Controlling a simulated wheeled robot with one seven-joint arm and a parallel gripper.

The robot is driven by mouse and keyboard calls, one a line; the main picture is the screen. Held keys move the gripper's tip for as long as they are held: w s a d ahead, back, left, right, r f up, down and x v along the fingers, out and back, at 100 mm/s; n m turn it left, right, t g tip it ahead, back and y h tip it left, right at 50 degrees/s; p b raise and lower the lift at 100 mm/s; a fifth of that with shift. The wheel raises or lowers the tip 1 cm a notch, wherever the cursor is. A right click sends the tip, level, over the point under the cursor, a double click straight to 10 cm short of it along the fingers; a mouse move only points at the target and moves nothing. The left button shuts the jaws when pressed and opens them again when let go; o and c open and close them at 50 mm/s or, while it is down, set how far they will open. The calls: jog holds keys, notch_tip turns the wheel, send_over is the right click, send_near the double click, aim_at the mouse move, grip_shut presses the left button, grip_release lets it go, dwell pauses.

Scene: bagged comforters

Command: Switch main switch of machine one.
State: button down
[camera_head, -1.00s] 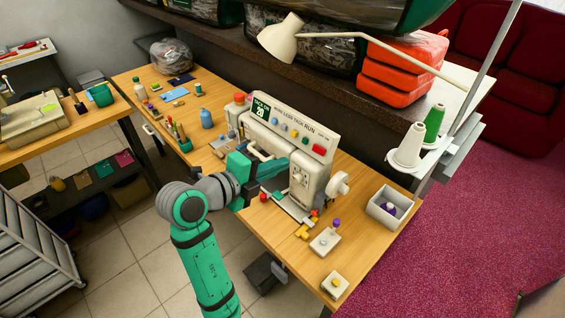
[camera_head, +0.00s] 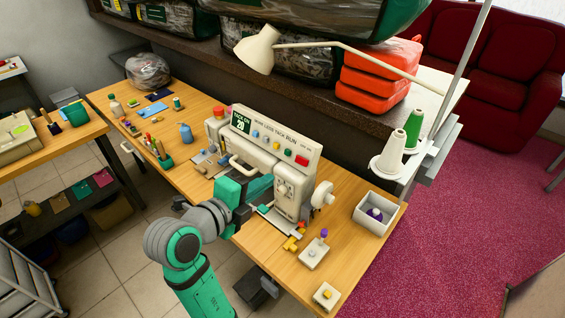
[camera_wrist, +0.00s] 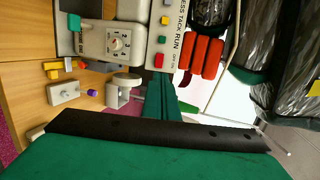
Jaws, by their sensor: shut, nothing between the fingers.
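The machine is a cream sewing machine (camera_head: 290,190) on the wooden table, with a long control panel (camera_head: 276,140) along its top. The panel has a green display, a row of coloured buttons and a red switch (camera_head: 302,160) at its right end. The red switch also shows in the wrist view (camera_wrist: 158,60). My gripper (camera_wrist: 160,82) is shut and empty. In the wrist view its teal fingers point up the picture toward the red switch; whether they touch cannot be told. In the head view my wrist is in front of the machine, hiding part of its lower front.
A grey bin (camera_head: 374,213) and a small box with a purple knob (camera_head: 314,252) stand right of the machine. Thread cones (camera_head: 390,155), a lamp (camera_head: 258,50) and red cases (camera_head: 372,78) are behind. Bottles and tools crowd the table's left.

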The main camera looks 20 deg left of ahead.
aim_at(298, 160)
dwell(0.3)
jog(key=x, duration=1.4)
jog(key=shift+a+r, duration=0.1)
jog(key=shift+a, duration=0.05)
